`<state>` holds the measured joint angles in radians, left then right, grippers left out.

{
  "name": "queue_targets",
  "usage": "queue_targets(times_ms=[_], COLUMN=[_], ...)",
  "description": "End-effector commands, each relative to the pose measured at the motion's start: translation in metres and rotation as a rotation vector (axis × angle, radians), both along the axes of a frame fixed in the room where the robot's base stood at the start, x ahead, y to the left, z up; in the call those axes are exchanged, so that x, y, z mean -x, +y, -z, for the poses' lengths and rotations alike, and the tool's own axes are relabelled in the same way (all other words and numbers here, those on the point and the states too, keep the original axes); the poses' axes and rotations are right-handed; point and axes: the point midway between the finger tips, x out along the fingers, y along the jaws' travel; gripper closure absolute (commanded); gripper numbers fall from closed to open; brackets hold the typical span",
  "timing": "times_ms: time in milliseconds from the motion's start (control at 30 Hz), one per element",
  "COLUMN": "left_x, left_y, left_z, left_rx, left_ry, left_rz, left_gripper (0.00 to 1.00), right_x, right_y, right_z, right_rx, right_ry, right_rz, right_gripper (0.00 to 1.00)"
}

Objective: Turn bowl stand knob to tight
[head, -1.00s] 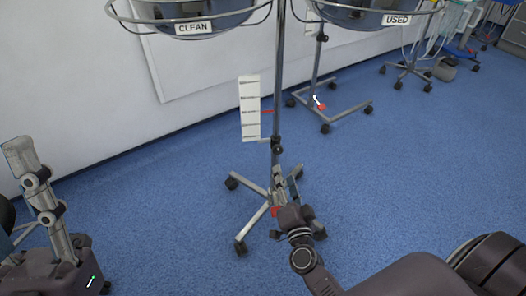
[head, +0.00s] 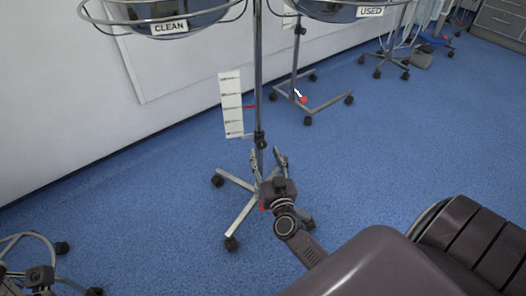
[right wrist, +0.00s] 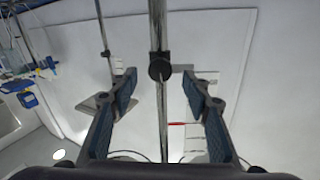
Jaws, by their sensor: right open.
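The bowl stand's chrome pole (head: 258,80) rises from a wheeled base in the head view. A dark round knob (head: 260,140) sits on the pole beside the bottom of a white marked card (head: 231,104). My right gripper (head: 267,157) is open just below the knob, its fingers spread and pointing up. In the right wrist view the knob (right wrist: 160,67) lies between and beyond the fingertips (right wrist: 160,80), with no contact visible. A red pointer (head: 249,107) shows at the card; the marks are too small to read.
Bowls labelled CLEAN (head: 169,28) and USED (head: 370,12) hang at the top. Another wheeled stand (head: 310,104) is behind, near the wall. A wheeled metal frame (head: 45,278) is at lower left. Blue floor around the stand is clear.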

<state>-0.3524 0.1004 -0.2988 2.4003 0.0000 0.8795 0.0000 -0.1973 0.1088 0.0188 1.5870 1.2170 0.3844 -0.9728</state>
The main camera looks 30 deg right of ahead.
Motion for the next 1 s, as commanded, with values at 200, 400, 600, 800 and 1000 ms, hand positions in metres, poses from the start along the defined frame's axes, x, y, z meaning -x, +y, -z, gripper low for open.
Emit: queue_targets(times_ms=[200, 400, 600, 800, 1000], left_x=[0.005, 0.005, 0.005, 0.005, 0.005], left_y=[0.001, 0.001, 0.001, 0.001, 0.001], left_z=[0.007, 0.007, 0.007, 0.007, 0.007], left_rx=[0.008, 0.007, 0.007, 0.007, 0.007], left_ry=[-0.023, -0.022, -0.022, -0.021, -0.021], left_rz=[0.001, 0.001, 0.001, 0.002, 0.002], left_gripper=[0.60, 0.60, 0.60, 0.60, 0.60], right_x=[-0.022, -0.028, -0.028, -0.027, -0.027], right_y=[-0.008, -0.010, -0.010, -0.010, -0.010], right_z=[0.001, 0.000, 0.000, 0.000, 0.000], right_rx=[0.001, 0.001, 0.000, 0.000, -0.001], right_ry=[0.000, 0.001, 0.001, 0.001, 0.001], right_rz=[0.000, -0.001, -0.001, -0.001, 0.000], right_gripper=[0.56, 0.56, 0.58, 0.80, 0.98])
